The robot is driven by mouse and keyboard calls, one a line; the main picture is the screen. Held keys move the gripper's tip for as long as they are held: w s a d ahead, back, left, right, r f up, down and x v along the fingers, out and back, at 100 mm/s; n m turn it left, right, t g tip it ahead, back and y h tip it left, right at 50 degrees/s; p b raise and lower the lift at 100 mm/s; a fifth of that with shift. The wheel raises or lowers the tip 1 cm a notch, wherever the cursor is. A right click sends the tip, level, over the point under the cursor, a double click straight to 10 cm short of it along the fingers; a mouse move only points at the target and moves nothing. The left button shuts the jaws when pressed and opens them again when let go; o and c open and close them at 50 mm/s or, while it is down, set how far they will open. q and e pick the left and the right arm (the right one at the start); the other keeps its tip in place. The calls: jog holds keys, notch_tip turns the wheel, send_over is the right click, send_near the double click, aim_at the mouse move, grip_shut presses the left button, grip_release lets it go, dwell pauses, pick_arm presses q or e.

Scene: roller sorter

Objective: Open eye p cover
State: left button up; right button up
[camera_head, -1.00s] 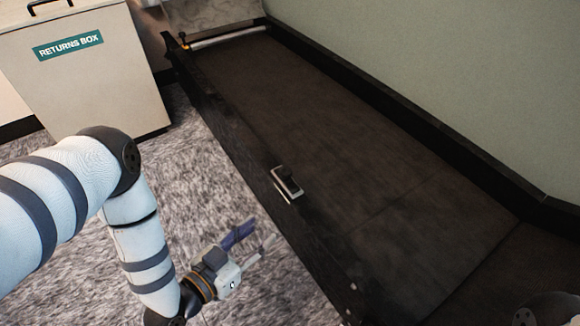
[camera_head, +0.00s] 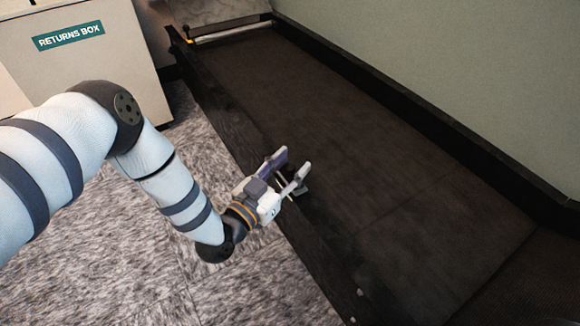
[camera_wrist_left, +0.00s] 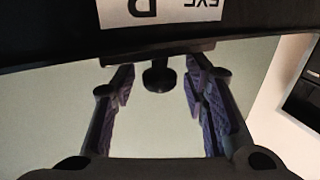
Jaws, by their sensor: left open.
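The eye P device sits on the near rail of the dark conveyor (camera_head: 350,160) in the head view, mostly hidden behind my left gripper (camera_head: 292,164). In the left wrist view a white label (camera_wrist_left: 160,11) reads "EYE P" upside down on a dark surface at the top. Below it a small dark round knob-like part (camera_wrist_left: 158,76) sticks out, seemingly on the cover. My left gripper (camera_wrist_left: 158,92) is open, with its purple-padded fingers on either side of this part. I see a gap on both sides and no clear contact. My right gripper is not in view.
A white returns box (camera_head: 80,60) with a teal label stands at the upper left. A pale green wall (camera_head: 450,70) runs behind the conveyor. Grey carpet (camera_head: 130,265) is clear in front of the near rail. A pale roller (camera_head: 230,30) lies at the conveyor's far end.

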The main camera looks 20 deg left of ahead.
pick_arm(q)
jog(key=shift+c, duration=0.6)
grip_shut()
notch_tip(320, 180, up, 12)
jog(key=p, duration=0.9)
jog(key=shift+f+p, duration=0.15)
jog(key=shift+p, duration=0.15)
jog(key=shift+o, duration=0.6)
grip_release()
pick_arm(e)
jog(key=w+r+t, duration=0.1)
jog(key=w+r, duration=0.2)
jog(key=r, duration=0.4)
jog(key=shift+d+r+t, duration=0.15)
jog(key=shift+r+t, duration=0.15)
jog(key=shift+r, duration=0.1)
pick_arm(q)
jog(key=v, duration=1.2)
